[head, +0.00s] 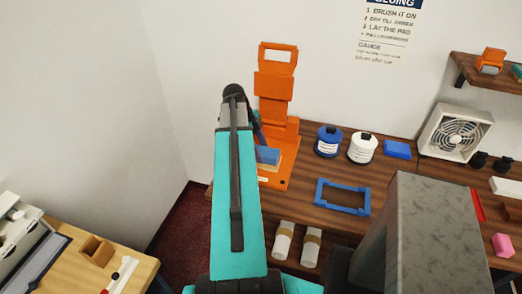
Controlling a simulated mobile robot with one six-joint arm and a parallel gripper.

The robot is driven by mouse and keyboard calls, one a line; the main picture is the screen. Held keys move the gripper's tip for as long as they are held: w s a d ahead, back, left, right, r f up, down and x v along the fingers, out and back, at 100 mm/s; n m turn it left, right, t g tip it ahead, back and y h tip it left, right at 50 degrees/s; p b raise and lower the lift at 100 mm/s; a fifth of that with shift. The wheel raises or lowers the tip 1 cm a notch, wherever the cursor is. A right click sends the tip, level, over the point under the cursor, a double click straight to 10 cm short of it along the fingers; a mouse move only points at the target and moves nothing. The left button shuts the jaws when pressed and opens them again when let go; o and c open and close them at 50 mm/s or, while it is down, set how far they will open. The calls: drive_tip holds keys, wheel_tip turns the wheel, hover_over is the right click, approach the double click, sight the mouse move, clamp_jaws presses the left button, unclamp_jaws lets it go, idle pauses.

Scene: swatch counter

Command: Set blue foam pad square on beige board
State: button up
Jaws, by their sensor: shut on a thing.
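A blue foam pad (267,154) shows just right of my teal arm, at the foot of an orange stand (276,95). A thin beige edge, apparently the beige board (270,166), shows right under the pad on the stand's orange base. I cannot tell whether pad and board touch or how square they are. My gripper (260,141) is mostly hidden behind my arm; only a dark sliver shows just above the pad, where it is shut on the pad. The left part of pad and board is hidden too.
On the brown counter are a blue jar (328,141), a white jar (362,148), a blue block (397,149), a blue frame (343,196) and a fan (450,132). A grey column (433,235) stands at front right. A light wooden table (75,275) is at left.

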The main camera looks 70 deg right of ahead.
drive_tip(key=o, duration=1.1)
drive_tip(key=b+v, duration=0.3)
drive_tip(key=v, duration=1)
drive_tip(key=shift+w+r+b, duration=0.15)
drive_tip(key=shift+r+b, duration=0.15)
drive_tip(key=shift+b, duration=0.05)
drive_tip(key=shift+a, duration=0.1)
